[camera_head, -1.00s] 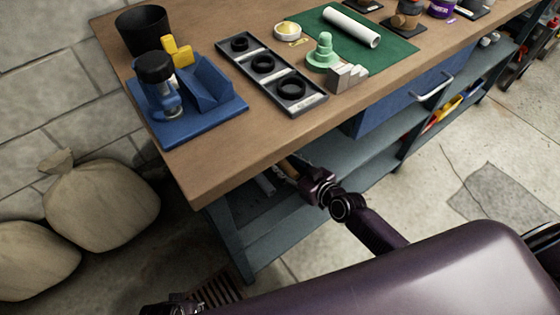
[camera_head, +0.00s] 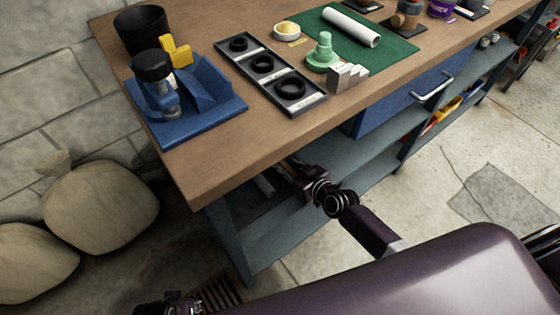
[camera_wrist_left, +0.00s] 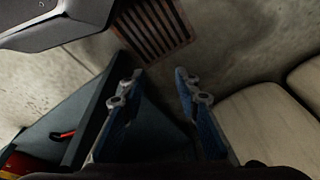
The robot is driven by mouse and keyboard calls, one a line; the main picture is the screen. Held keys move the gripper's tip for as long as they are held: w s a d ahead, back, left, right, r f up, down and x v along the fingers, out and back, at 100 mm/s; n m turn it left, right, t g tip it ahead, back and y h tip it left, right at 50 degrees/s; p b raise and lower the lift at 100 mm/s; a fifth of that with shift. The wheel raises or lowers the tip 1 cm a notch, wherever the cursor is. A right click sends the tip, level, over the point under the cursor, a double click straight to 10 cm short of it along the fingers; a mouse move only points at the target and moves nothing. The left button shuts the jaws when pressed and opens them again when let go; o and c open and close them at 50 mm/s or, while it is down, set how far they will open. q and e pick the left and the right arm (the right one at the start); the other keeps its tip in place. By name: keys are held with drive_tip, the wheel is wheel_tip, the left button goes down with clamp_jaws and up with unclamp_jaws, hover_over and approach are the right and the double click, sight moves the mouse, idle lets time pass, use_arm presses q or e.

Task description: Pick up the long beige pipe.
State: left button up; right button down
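My right gripper (camera_head: 288,170) reaches under the front edge of the workbench (camera_head: 225,150), over the shelf below. Its fingertips are in shadow, so I cannot tell whether it is open or shut, or whether it touches anything. No long beige pipe shows clearly now; my right gripper and the bench top hide part of the shelf. A short pale grey piece (camera_head: 265,185) shows in the shadow left of the gripper; I cannot tell what it is. My left gripper (camera_wrist_left: 157,88) is open and empty in the left wrist view, its blue-padded fingers apart, pointing toward a floor grate.
The bench carries a blue fixture (camera_head: 200,105), a black cup (camera_head: 142,32), a tray of black rings (camera_head: 262,65) and a white roll (camera_head: 350,27) on a green mat (camera_head: 395,48). Beige sacks (camera_head: 100,205) lie at left. A floor grate (camera_head: 220,292) is below.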

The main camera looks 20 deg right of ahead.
sight(283, 162)
drive_tip(key=shift+r, duration=0.2)
